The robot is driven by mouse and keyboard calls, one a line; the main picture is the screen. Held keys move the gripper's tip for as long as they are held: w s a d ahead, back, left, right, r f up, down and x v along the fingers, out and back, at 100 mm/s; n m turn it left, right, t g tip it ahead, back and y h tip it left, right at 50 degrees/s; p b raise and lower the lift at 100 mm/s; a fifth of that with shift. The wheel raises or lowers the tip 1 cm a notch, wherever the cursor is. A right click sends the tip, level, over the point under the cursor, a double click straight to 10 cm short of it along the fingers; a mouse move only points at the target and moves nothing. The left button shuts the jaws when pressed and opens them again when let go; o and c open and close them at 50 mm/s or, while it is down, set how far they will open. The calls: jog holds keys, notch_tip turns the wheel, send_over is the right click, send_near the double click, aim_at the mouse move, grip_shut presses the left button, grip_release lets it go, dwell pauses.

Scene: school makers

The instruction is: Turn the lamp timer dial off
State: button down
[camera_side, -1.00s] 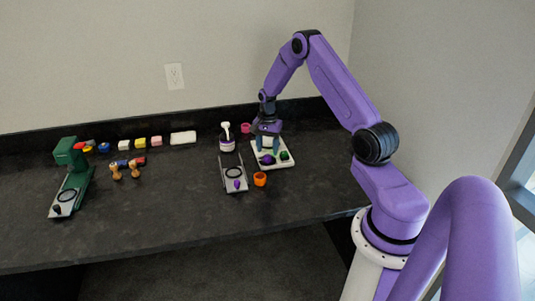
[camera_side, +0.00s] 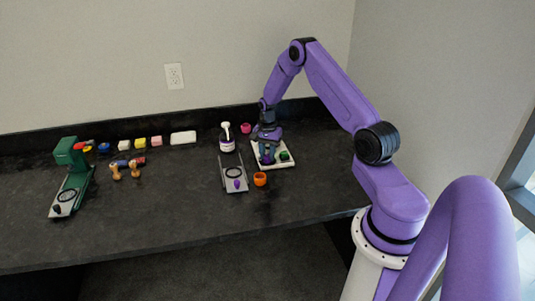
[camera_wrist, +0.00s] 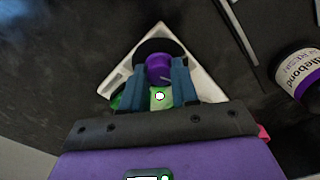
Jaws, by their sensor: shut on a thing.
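A white panel (camera_side: 279,164) stands on the counter at the right, and its pale plate (camera_wrist: 207,88) also shows in the wrist view. It carries a purple dial (camera_wrist: 158,68) with a dark round surround, and a green knob (camera_side: 284,156). My gripper (camera_side: 266,157) is low over the panel. In the wrist view its two blue fingers (camera_wrist: 160,84) are shut on the purple dial, one on each side. In the side view the fingers mostly hide this dial. The dial's pointer marking is too small to read.
A white glue bottle (camera_side: 227,140) stands close to the left of the panel. A grey device with a ring (camera_side: 229,186) and an orange cup (camera_side: 260,179) are nearby in front. A pink cup (camera_side: 246,128) stands behind.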

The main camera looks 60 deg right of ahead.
aim_at(267, 155)
jog(key=n, duration=0.4)
jog(key=shift+n, duration=2.3)
jog(key=c, duration=0.8)
grip_release()
jog(key=shift+c, duration=0.2)
jog(key=shift+r, duration=0.1)
notch_tip(267, 155, up, 17)
jog(key=shift+r, duration=0.15)
